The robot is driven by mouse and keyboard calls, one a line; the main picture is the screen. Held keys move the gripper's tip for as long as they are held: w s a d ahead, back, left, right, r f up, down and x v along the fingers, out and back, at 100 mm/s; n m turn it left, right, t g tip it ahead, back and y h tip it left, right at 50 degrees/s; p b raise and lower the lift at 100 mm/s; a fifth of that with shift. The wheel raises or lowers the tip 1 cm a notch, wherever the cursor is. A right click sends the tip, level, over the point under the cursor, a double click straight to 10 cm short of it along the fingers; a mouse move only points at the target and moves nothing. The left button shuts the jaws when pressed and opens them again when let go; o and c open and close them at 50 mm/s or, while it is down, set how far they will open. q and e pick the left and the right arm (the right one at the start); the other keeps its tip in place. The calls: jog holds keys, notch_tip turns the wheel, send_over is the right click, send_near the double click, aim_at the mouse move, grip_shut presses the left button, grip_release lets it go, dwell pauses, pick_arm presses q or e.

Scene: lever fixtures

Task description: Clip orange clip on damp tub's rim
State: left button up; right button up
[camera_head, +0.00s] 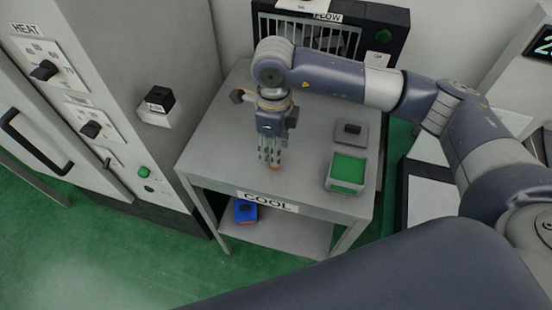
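My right gripper (271,162) points down over the front middle of the grey table, its arm coming in from the right. A small orange piece, probably the orange clip (275,167), shows at its fingertips. The fingers hide most of it, and I cannot tell whether they grip it. An open, light-rimmed tub (329,186) with a green inside stands on the table to the right of the gripper, apart from it. I cannot tell whether it is damp. My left gripper is out of view.
The grey table (222,146) carries a COOL label on its front. A flat grey piece with a black knob (352,128) lies behind the tub. A blue and orange object (245,212) sits on the lower shelf. The HEAT cabinet (98,60) stands left, a slatted unit (385,40) behind.

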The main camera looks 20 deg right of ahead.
jog(key=f, duration=0.1)
jog(key=s+f+p, duration=0.1)
jog(key=f, duration=0.1)
jog(key=shift+d+f, duration=0.1)
jog(key=shift+f, duration=0.1)
jog(key=shift+w+f, duration=0.1)
jog(key=shift+f, duration=0.2)
jog(key=c, duration=0.8)
jog(key=shift+r, duration=0.1)
